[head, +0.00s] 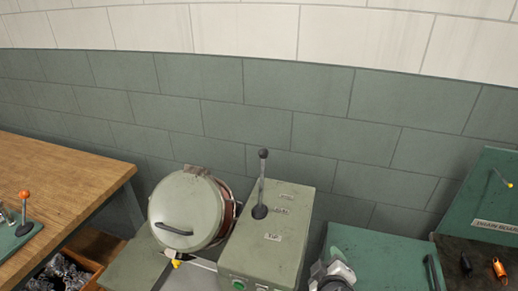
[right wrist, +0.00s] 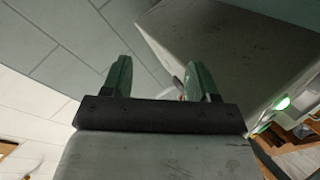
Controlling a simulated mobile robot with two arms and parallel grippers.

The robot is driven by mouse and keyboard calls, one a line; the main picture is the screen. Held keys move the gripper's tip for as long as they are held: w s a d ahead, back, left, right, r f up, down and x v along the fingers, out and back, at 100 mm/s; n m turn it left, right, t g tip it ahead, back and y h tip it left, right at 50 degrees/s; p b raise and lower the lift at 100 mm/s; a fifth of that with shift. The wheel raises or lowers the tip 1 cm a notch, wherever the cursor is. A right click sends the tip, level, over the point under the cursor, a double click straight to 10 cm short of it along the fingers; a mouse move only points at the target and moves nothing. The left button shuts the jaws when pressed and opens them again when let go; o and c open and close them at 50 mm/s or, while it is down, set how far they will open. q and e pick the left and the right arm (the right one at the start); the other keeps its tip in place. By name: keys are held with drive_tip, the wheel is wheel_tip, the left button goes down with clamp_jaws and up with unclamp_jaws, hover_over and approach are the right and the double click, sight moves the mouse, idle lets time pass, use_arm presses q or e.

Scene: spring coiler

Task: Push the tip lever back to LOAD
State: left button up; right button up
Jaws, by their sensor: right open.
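A lever with a dark ball knob (head: 262,178) rises from a dark round boot on top of a green machine box (head: 262,260) in the head view. It stands nearly upright; small labels lie beside it, too small to read. My right gripper (head: 333,278) is low in the head view, right of the box and apart from the lever. In the right wrist view its two green fingers (right wrist: 160,78) are spread with nothing clearly held between them. The box's grey-green side (right wrist: 225,45) fills that view's upper right. My left gripper is not seen.
A round green drum (head: 183,205) with a handle adjoins the box on the left. A wooden bench (head: 70,175) carries an orange-knobbed lever (head: 25,197). A green cabinet (head: 380,255) stands right of my gripper. The tiled wall is behind.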

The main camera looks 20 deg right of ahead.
drive_tip(key=w+r+n+t, duration=0.5)
drive_tip(key=w+r, duration=0.1)
drive_tip(key=r, duration=0.2)
drive_tip(key=n+y, duration=1.2)
drive_tip(key=n, duration=1.8)
approach(260, 150)
drive_tip(key=w+f, duration=0.1)
drive_tip(key=w, duration=0.1)
drive_tip(key=p+x, duration=0.2)
drive_tip(key=x, duration=0.7)
drive_tip(key=shift+w, duration=0.35)
drive_tip(key=shift+f, duration=0.15)
clamp_jaws()
drive_tip(key=shift+f, duration=0.1)
